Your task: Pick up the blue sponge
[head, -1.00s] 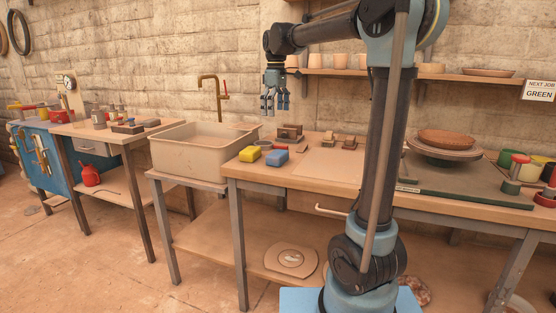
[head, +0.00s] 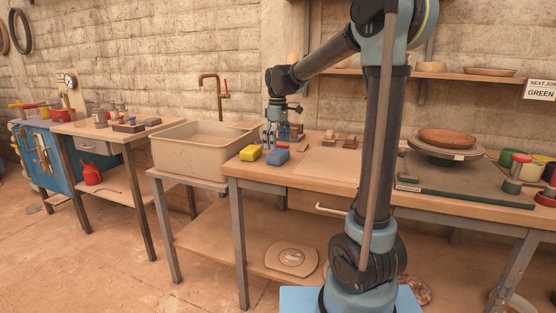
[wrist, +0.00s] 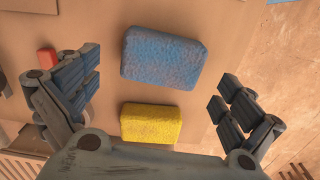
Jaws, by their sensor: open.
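The blue sponge (head: 278,157) lies on the wooden workbench top near its left end, to the right of the yellow sponge (head: 250,153). In the wrist view the blue sponge (wrist: 163,58) is at the upper middle and the yellow sponge (wrist: 151,123) is below it, with a gap between them.
A pale sink basin (head: 190,158) stands left of the workbench (head: 300,181). The bench edge is close to the sponges. A shelf (head: 450,76) runs along the wall.

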